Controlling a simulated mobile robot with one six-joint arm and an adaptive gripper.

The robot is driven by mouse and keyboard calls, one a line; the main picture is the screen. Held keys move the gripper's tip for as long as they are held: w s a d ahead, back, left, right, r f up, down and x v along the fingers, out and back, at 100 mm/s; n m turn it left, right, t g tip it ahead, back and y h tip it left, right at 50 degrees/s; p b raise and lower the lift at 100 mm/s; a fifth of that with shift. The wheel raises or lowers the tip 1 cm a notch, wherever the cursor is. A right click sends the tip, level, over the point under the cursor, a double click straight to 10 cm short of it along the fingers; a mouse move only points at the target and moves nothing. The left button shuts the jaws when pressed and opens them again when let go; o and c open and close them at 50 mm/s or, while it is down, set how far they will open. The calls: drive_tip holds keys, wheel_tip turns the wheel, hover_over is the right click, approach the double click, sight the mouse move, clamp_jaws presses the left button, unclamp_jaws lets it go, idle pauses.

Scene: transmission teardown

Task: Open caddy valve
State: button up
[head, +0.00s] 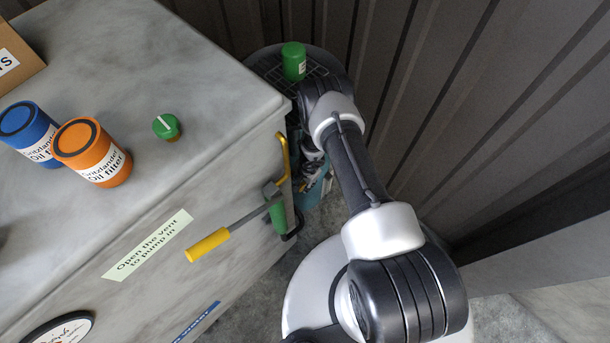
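The caddy shows in the head view as a round dark pan (262,60) with a wire grate, standing between the counter's far end and the ribbed wall. I cannot clearly make out its valve; a bent yellow piece (283,155) at the counter's corner may belong to it or to a tool. My arm reaches from the lower right toward the caddy. Part of my gripper (310,150) seems to show as dark and metallic shapes below the arm's far end, beside a teal surface (312,192). Its fingertips are mostly hidden, so their opening and any contact cannot be told.
A green cylinder (293,61) stands on the grate. A grey bar with a yellow grip (208,245) juts along the counter's side. On the counter (160,60) are blue (30,135) and orange (92,152) oil filters and a green knob (167,126). The ribbed wall (490,110) bounds the right.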

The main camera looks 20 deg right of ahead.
drive_tip(key=shift+s+d+r, duration=0.1)
drive_tip(key=shift+s+r, duration=0.05)
drive_tip(key=shift+r, duration=0.85)
drive_tip(key=shift+s+d+r, duration=0.1)
drive_tip(key=shift+s+r, duration=0.05)
drive_tip(key=shift+r, duration=0.8)
drive_tip(key=shift+s+d+r, duration=0.1)
drive_tip(key=shift+s+r, duration=0.05)
drive_tip(key=shift+r, duration=0.85)
drive_tip(key=shift+o, duration=0.5)
